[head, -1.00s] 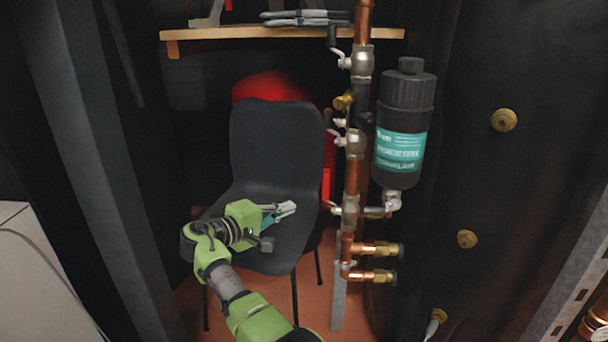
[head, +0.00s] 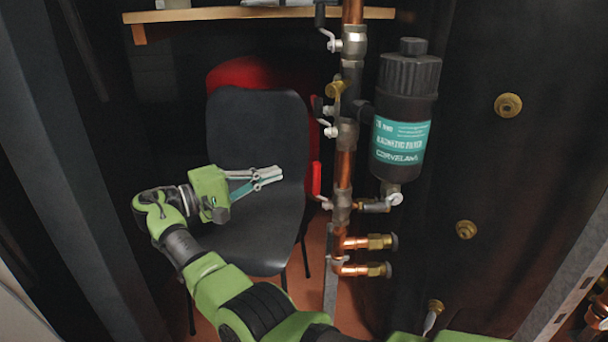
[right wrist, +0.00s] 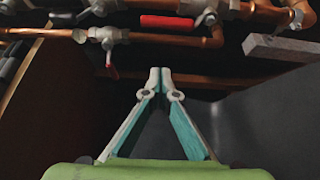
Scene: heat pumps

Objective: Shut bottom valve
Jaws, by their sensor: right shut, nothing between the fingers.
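The vertical copper pipe (head: 345,172) carries several valves with small light levers. My left gripper is out of view.
A black filter with a teal label (head: 400,138) stands right of the pipe. A dark chair (head: 258,130) stands behind my right gripper. A wooden shelf (head: 225,15) runs along the top. Two brass-ended stubs (head: 378,241) stick out right, low on the pipe.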

